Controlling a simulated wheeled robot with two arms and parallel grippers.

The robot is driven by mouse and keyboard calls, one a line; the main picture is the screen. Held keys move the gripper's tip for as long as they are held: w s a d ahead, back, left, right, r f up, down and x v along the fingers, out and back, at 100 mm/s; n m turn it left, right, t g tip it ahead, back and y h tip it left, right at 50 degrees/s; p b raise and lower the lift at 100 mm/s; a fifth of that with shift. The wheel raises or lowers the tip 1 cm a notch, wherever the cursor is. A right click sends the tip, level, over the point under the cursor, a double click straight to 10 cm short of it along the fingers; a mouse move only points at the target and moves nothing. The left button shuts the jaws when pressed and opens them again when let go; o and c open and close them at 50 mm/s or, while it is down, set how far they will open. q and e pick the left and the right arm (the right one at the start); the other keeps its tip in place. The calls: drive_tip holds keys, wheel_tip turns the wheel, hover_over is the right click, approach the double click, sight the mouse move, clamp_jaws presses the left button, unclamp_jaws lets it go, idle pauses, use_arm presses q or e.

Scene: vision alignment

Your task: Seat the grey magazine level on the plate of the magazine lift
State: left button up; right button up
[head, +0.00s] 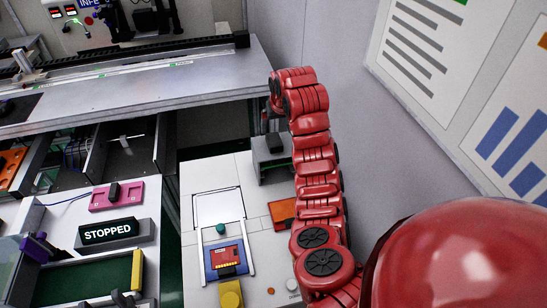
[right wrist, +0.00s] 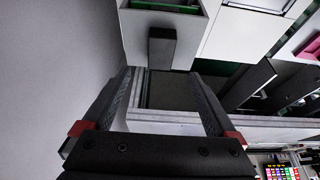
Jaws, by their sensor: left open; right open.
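A grey box-shaped magazine (head: 268,171) stands on the light worktop beside my right arm in the head view. It has a dark block-like grip (head: 274,142) on top and a green interior. In the right wrist view, the magazine (right wrist: 209,8) is at the top, with its dark grip (right wrist: 161,50) just beyond the fingertips. My right gripper (right wrist: 162,73) is open with nothing between its fingers; in the head view it is mostly hidden by my red arm. My left gripper is not in view. I cannot clearly identify the lift's plate.
A grey bench (head: 150,85) with a rail runs across the back. Open dark bays (head: 125,155) lie below it. A wall closes the right side.

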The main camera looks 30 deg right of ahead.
sight(274, 138)
drive_tip(key=shift+x, duration=0.75)
drive_tip(key=shift+w+a+f, duration=0.1)
drive_tip(key=shift+f, duration=0.15)
drive_tip(key=shift+p+x, duration=0.45)
drive_tip(key=shift+x, duration=0.5)
drive_tip(key=p+x, duration=0.3)
drive_tip(key=x, duration=0.1)
drive_tip(key=shift+w, duration=0.1)
drive_tip(key=shift+w+f, duration=0.2)
drive_tip(key=shift+f, duration=0.4)
clamp_jaws()
